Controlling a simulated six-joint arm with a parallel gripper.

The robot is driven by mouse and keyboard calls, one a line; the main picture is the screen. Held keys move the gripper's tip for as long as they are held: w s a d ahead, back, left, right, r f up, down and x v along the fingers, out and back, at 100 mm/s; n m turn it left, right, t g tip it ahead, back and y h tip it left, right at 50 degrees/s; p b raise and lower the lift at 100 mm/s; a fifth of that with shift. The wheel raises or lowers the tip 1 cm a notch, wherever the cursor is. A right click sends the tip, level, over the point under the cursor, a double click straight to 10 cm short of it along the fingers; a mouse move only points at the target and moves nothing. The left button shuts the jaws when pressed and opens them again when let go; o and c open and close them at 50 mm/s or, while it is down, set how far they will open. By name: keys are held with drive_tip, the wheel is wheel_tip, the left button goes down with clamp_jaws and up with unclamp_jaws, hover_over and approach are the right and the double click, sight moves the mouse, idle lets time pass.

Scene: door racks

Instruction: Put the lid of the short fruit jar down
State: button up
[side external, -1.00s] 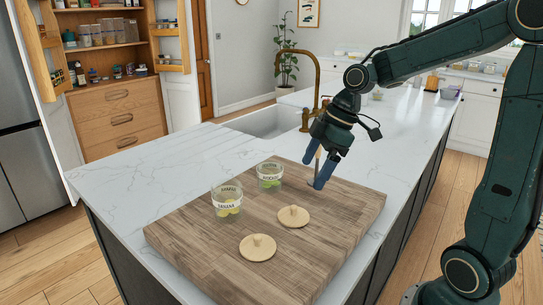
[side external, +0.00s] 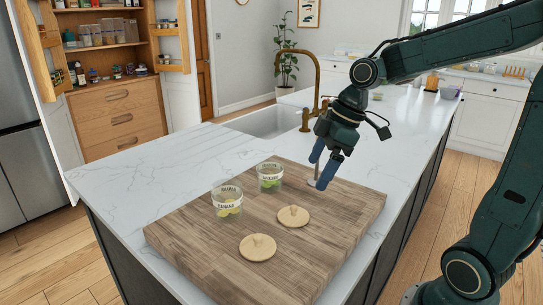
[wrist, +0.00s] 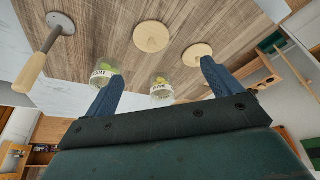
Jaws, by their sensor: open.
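The shorter fruit jar (side external: 270,176), clear glass with a label and green pieces inside, stands open toward the back of the wooden board; it also shows in the wrist view (wrist: 104,75). A round pale wooden lid with a small knob (side external: 293,217) lies flat on the board to the right of the jars, also seen in the wrist view (wrist: 151,37). A second similar lid (side external: 258,248) lies nearer the front. My gripper (side external: 319,172) is open and empty over the board's right part, apart from both lids; its fingers show in the wrist view (wrist: 163,70).
The taller open jar (side external: 227,203) stands left of the shorter one. A tool with a wooden handle (wrist: 40,65) and metal disc stands on the board close to my gripper, mostly hidden in the side view. The board's front right (side external: 330,240) is clear.

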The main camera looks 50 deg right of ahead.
drive_tip(key=s+a+r+m+t+h, duration=0.1)
drive_tip(key=s+a+m, duration=0.1)
drive_tip(key=s+m, duration=0.2)
drive_tip(key=s+a+r+m+t+h, duration=0.1)
drive_tip(key=s+m, duration=0.2)
drive_tip(key=s, duration=0.7)
drive_tip(key=shift+a+m+h, duration=0.3)
drive_tip(key=shift+a+m, duration=0.05)
drive_tip(key=shift+m, duration=0.05)
